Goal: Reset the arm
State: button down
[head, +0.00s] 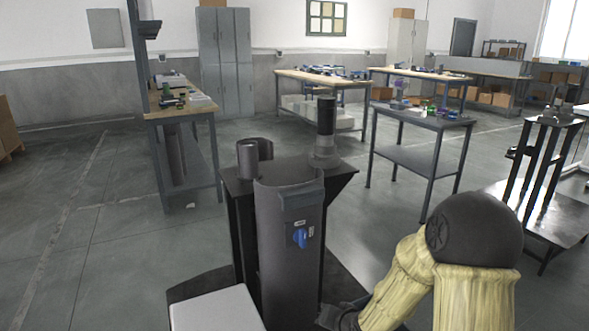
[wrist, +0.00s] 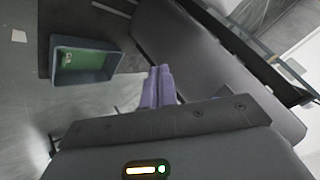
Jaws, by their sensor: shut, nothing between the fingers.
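My gripper (wrist: 159,70) shows in the wrist view as two pale purple fingers pressed together, with nothing between them. In the head view my arm, in a yellowish cover with a dark round joint, bends at the lower right; its end runs out of the bottom of the picture, so the fingers are hidden there. In the wrist view, a large grey curved body (wrist: 205,50) lies just beyond the fingers; I cannot tell whether they touch.
A grey column with a blue knob (head: 300,238) stands in front of a dark stand (head: 340,183). A grey bin (wrist: 115,65) with a green inside lies left of the fingers. A workbench (head: 180,115), a small table (head: 418,121) and a rack (head: 540,185) stand around; open floor lies left.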

jog(key=s+d+r+n+g+h, duration=0.2)
jog(key=s+d+r+g, duration=0.15)
jog(key=s, duration=0.55)
jog(key=s+d+r+n+g+h, duration=0.2)
jog(key=s+d+r, duration=0.15)
jog(key=s, duration=0.55)
notch_tip(320, 180, up, 31)
jog(key=p, duration=3.1)
jog(key=shift+w+a, duration=0.2)
jog(key=shift+f, duration=0.15)
